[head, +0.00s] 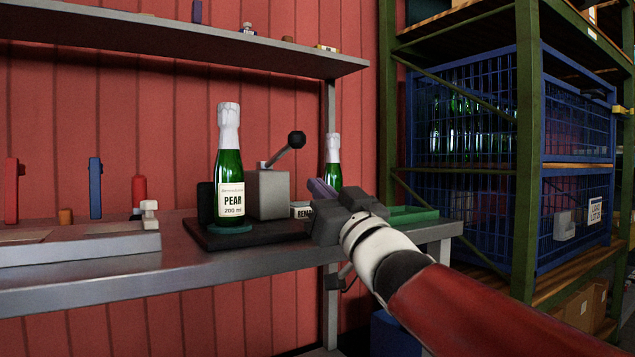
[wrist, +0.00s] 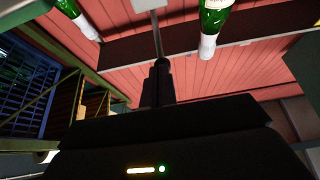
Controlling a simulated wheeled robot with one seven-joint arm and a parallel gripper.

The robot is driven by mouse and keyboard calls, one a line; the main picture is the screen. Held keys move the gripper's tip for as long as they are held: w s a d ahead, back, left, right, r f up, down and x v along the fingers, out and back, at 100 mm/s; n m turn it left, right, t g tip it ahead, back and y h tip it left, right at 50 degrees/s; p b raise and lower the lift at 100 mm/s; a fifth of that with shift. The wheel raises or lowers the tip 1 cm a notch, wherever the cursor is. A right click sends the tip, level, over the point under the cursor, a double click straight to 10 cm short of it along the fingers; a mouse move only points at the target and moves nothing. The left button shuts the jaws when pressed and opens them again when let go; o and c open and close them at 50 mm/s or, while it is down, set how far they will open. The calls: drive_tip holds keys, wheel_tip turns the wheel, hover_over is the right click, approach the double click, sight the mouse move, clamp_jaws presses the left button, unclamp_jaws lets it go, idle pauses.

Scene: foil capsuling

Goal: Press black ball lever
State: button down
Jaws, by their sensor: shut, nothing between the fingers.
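The black ball lever (head: 297,139) slants up to the right from a grey box (head: 267,196) in the head view. A green bottle (head: 230,165) with a white foil top and a PEAR label stands upright on a green disc, left of the box. My gripper (head: 320,188) is to the right of the box and below the ball, apart from the ball in the picture. Its fingers are shut and empty; they also show in the wrist view (wrist: 162,66). I cannot make out the lever in the wrist view.
A second foil-topped bottle (head: 333,172) stands behind my gripper, its lower part hidden. A black base plate (head: 262,236) lies on the metal bench (head: 190,265). A shelf (head: 180,42) runs above. Blue wire cages (head: 470,190) stand in a green rack on the right.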

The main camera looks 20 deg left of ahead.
drive_tip(key=s+d+f, duration=0.1)
drive_tip(key=d+f, duration=0.1)
drive_tip(key=f, duration=0.1)
drive_tip(key=s+d+f, duration=0.1)
drive_tip(key=shift+s+f+b, duration=0.2)
drive_tip(key=shift+s+b, duration=0.1)
drive_tip(key=shift+b, duration=0.05)
idle(0.4)
